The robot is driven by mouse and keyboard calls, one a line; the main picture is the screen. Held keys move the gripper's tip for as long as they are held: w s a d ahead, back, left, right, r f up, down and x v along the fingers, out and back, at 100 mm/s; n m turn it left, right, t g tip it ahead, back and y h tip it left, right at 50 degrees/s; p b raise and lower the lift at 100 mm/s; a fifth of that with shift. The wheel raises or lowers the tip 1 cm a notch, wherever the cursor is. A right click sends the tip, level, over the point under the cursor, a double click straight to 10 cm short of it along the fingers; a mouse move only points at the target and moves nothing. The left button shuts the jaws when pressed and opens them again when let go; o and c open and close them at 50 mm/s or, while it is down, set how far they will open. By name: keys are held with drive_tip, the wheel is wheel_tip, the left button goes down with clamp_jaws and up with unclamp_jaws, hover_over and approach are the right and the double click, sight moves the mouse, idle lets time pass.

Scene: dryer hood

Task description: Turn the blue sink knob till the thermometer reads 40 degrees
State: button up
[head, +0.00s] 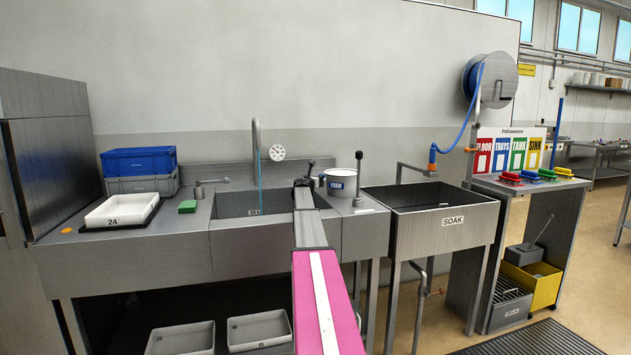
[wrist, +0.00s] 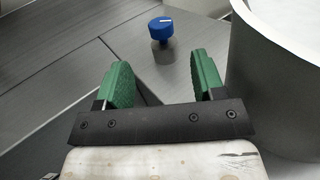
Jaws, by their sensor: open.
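The blue knob (wrist: 161,29) with a white pointer line stands on the grey counter in the wrist view, a little beyond my fingertips. My gripper (wrist: 158,75) is open, its two green pads apart with nothing between them, and the knob lies ahead of the gap. In the head view my arm hides the knob. The round white thermometer dial (head: 277,152) hangs on the wall behind the sink; its reading is too small to tell. A thin blue stream of water falls from the tall tap (head: 256,135) into the sink basin (head: 236,203).
A white tub labelled FOAM (head: 341,183) stands right of my arm, and its wall rises close to my right finger in the wrist view (wrist: 270,80). A black-knobbed lever (head: 359,170) stands beside it. The SOAK sink (head: 453,222) is farther right.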

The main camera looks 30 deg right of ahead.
drive_tip(key=shift+w, duration=0.1)
drive_tip(key=w+m+g+h, duration=0.4)
drive_tip(key=w+m+g, duration=0.15)
drive_tip(key=g, duration=0.35)
drive_tip(key=shift+m, duration=0.25)
drive_tip(key=d, duration=0.3)
drive_tip(key=w+d, duration=0.1)
drive_tip(key=d, duration=0.6)
drive_tip(key=shift+w, duration=0.25)
drive_tip(key=c, duration=0.9)
